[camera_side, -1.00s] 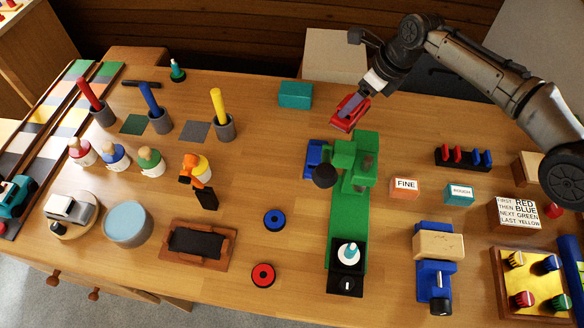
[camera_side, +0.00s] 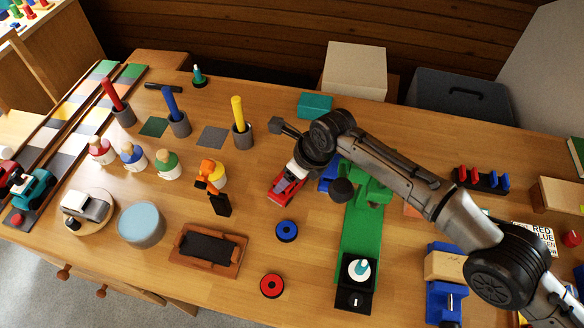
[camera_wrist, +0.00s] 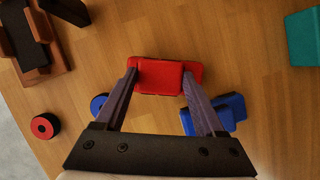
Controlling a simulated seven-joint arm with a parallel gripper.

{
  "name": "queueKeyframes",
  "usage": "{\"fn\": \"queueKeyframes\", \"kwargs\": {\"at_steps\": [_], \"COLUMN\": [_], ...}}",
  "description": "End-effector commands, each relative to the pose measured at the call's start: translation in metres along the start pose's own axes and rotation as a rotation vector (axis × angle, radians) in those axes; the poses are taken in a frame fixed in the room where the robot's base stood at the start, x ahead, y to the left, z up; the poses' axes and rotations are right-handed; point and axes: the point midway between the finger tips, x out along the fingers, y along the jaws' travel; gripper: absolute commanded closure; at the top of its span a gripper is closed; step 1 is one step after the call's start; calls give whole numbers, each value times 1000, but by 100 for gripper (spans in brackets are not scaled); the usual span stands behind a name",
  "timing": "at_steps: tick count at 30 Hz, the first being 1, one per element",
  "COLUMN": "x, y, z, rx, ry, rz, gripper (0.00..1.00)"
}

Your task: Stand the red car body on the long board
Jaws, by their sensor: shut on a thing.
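The red car body (camera_side: 286,188) is held by my gripper (camera_side: 293,178) in the middle of the bench, left of the green machine. In the wrist view the red car body (camera_wrist: 160,76) lies between the two fingers of my gripper (camera_wrist: 160,78), which grip its sides. I cannot tell how far above the bench it is. The long board (camera_side: 75,140) with coloured squares runs along the bench's left side, far from my gripper. A teal vehicle (camera_side: 35,188) stands near its front end.
Colored-handled brushes in grey cups (camera_side: 242,139), peg figures (camera_side: 166,165), an orange tool (camera_side: 211,176) and a round light-blue tin (camera_side: 141,225) stand between my gripper and the long board. A brown tray (camera_side: 208,250) and blue and red rings (camera_side: 287,231) lie in front.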

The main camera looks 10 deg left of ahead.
Motion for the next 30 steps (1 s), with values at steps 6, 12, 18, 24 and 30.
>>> {"fn": "queueKeyframes", "kwargs": {"at_steps": [6,12,18,24,30], "x": [9,9,12,12,9], "y": [0,-1,-1,0,-1], "z": [-4,-4,-5,-5,-4], "rx": [0,0,1,1,1], "ry": [-2,-1,-1,0,-1], "rz": [0,0,0,0,0], "gripper": [87,87,18,0,0]}}
